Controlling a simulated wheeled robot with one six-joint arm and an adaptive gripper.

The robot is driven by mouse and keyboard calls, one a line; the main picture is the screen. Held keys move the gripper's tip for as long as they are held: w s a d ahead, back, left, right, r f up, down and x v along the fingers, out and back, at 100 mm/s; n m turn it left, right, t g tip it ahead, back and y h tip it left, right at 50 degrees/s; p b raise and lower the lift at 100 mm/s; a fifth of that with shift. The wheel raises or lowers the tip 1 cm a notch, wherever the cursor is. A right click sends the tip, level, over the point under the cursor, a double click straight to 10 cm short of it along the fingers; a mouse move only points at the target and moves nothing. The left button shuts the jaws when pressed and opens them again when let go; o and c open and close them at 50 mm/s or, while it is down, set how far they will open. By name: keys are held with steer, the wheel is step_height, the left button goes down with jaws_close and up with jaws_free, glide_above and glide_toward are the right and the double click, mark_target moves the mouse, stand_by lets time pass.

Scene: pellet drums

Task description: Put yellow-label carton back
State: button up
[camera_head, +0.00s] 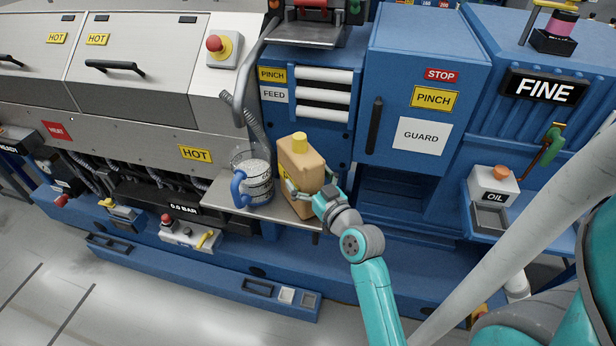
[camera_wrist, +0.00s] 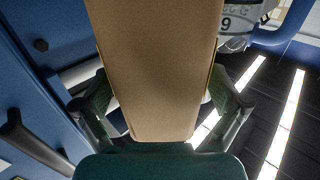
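The yellow-label carton (camera_head: 302,164) is a tan box with a yellow cap, and part of a yellow label shows on its left side. It stands upright at the grey shelf (camera_head: 222,196) on the front of the blue machine. I cannot tell whether its base touches the shelf. My gripper (camera_head: 306,190) reaches it from the lower right, with a finger on either side, and appears shut on it. In the wrist view the carton (camera_wrist: 158,70) fills the middle, between the green fingers. The label is hidden there.
A clear measuring jug (camera_head: 256,185) with a blue handle stands on the shelf just left of the carton; it also shows in the wrist view (camera_wrist: 236,22). A hose (camera_head: 246,118) hangs behind. The blue guard door (camera_head: 415,90) and an oil can (camera_head: 493,186) are to the right.

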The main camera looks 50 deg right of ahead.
steer(key=shift+r, duration=0.2)
steer(key=v, duration=1.2)
steer(key=s+a+f+g+y, duration=0.1)
steer(key=s+a+f, duration=0.3)
steer(key=a, duration=0.3)
steer(key=s+a+f+g+y, duration=0.1)
steer(key=s+a+f, duration=0.2)
steer(key=a+f, duration=0.3)
steer(key=s+a+r+n+y, duration=0.2)
steer(key=s+a+n+y, duration=0.2)
steer(key=s+a, duration=0.6)
steer(key=s+y, duration=0.1)
steer(key=s, duration=0.2)
steer(key=shift+s+a+r+n, duration=0.25)
steer(key=shift+a+r+n, duration=0.05)
steer(key=shift+a+r, duration=0.1)
